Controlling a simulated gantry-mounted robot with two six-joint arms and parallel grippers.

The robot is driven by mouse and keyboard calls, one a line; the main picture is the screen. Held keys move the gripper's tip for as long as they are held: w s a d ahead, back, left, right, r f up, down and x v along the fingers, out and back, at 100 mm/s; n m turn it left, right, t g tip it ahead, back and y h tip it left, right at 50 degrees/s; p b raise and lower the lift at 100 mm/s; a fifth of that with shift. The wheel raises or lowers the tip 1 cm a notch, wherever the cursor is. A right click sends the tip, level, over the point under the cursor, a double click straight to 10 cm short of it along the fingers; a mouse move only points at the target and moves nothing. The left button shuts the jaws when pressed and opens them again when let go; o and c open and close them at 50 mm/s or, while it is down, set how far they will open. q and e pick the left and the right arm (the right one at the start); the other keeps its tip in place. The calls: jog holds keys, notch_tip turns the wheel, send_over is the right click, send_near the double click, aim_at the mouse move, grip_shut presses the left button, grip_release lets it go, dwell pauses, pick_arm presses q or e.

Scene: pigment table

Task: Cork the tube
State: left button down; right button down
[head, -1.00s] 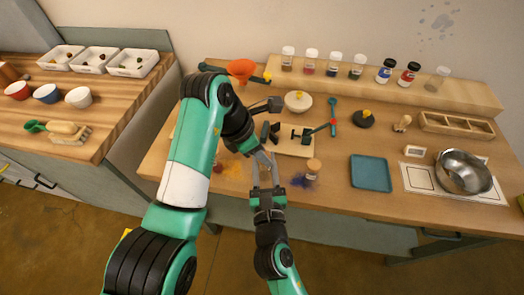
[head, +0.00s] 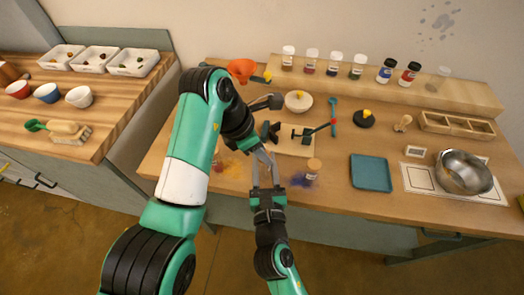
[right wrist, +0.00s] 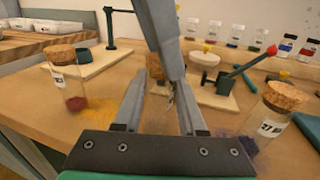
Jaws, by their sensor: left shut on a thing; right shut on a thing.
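My right gripper (right wrist: 157,112) is shut on a clear glass tube, which is hard to make out between its fingers in the right wrist view. In the head view my right gripper (head: 266,180) points up from the front edge of the table. My left gripper (head: 263,155) comes down from above, its tips close to the right gripper's tips. It is shut on a brown cork (right wrist: 155,67), partly hidden by its finger in the right wrist view. I cannot tell whether cork and tube touch.
A corked jar (head: 313,169) stands just right of the grippers; another corked jar (right wrist: 69,75) with dark red powder stands left. A lever press (right wrist: 235,75) is behind. A blue tray (head: 371,173) and steel bowl (head: 463,172) lie farther right.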

pick_arm(q)
jog(key=shift+a+f, duration=0.1)
jog(key=shift+f, duration=0.85)
dwell(1.1)
jog(key=shift+r, duration=0.4)
jog(key=shift+r, duration=0.1)
jog(key=shift+r, duration=0.4)
dwell(0.7)
